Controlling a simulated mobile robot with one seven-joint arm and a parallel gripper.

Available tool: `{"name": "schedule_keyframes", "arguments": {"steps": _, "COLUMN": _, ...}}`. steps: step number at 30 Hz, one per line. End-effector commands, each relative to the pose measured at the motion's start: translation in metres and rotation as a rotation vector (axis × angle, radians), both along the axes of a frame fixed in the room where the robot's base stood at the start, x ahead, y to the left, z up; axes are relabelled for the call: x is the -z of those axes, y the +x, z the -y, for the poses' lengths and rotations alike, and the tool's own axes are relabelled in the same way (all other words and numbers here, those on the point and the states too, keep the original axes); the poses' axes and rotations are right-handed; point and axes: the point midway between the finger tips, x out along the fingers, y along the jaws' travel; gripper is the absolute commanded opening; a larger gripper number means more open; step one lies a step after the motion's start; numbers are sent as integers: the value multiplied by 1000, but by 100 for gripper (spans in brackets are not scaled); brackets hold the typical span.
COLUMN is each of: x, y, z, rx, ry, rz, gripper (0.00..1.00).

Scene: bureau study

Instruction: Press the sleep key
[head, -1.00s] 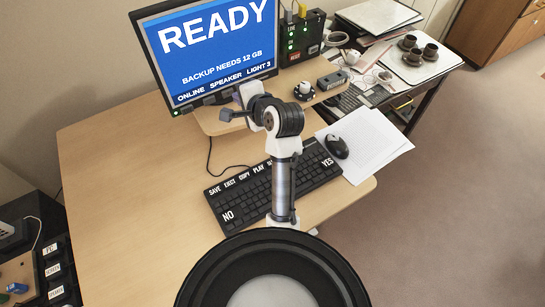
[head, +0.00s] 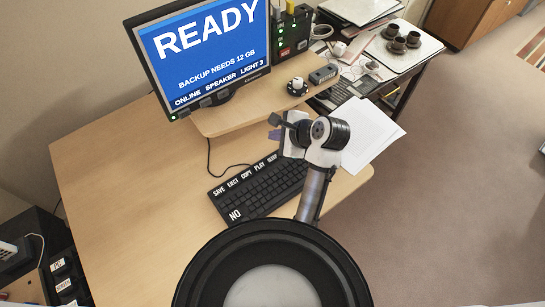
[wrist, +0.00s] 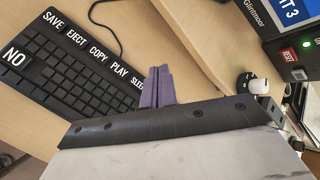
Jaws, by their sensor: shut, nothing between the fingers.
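The black keyboard (head: 258,190) lies on the wooden desk, with white-labelled keys along its far edge. The sleep key (wrist: 138,82) is at the right of the SAVE, EJECT, COPY, PLAY row in the wrist view, its label partly cut off by my gripper. In the head view the sleep key (head: 272,158) shows small beside my arm. My gripper (wrist: 160,72) has its purple fingers together and empty, just right of the sleep key in the picture. It also shows in the head view (head: 273,134), over the keyboard's far edge. Whether it touches anything cannot be told.
The monitor (head: 205,50) reads READY and stands on a raised shelf (head: 235,115) behind the keyboard. A round knob-like device (head: 297,87) and a small grey box (head: 323,75) sit on that shelf. Papers (head: 370,135) lie to the right. The desk's left side is clear.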

Motion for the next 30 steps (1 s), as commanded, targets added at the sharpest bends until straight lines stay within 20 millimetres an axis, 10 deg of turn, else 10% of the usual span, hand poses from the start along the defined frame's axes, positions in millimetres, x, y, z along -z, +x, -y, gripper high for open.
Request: {"name": "schedule_keyframes", "arguments": {"steps": 30, "x": 86, "y": 0, "z": -1, "rx": -1, "ry": 0, "rz": 2, "gripper": 0}}
